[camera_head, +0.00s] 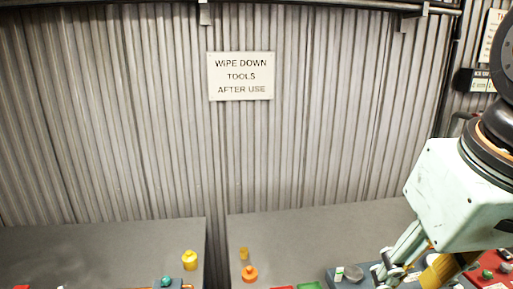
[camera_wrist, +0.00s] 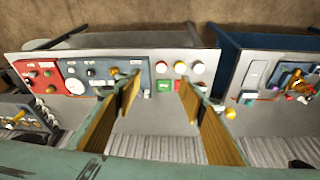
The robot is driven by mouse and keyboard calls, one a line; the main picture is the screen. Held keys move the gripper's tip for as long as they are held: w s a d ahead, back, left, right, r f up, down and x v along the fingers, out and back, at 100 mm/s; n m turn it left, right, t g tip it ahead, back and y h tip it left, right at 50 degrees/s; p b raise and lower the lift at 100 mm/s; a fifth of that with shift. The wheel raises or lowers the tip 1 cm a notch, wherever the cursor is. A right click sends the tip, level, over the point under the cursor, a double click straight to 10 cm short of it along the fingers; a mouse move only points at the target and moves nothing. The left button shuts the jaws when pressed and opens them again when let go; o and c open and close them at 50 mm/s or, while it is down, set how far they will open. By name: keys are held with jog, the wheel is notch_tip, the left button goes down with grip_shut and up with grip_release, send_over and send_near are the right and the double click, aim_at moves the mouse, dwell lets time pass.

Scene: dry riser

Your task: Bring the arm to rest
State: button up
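My arm comes in from the right edge of the head view. My gripper (camera_head: 408,272) hangs low over the right-hand bench, and its fingertips are partly cut off by the lower edge. In the wrist view my gripper (camera_wrist: 159,88) shows two tan-padded fingers spread well apart, with nothing held between them. Beyond the fingers is a panel strip with a green block (camera_wrist: 163,86) and several round buttons. Whether the fingers touch anything is hard to tell, but a gap seems to show.
Two grey benches, left (camera_head: 100,245) and right (camera_head: 300,225), stand before a corrugated wall, with a gap between them. A yellow knob (camera_head: 190,260) and an orange knob (camera_head: 249,273) stand near the front.

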jog(key=shift+s+a+f, duration=0.1)
jog(key=shift+s+a, duration=0.15)
jog(key=shift+s, duration=0.5)
jog(key=shift+s+a+f, duration=0.1)
jog(key=shift+s+a, duration=0.2)
jog(key=shift+s, duration=0.45)
jog(key=shift+s+a+f, duration=0.1)
jog(key=shift+s+a, duration=0.15)
jog(key=shift+s, duration=0.5)
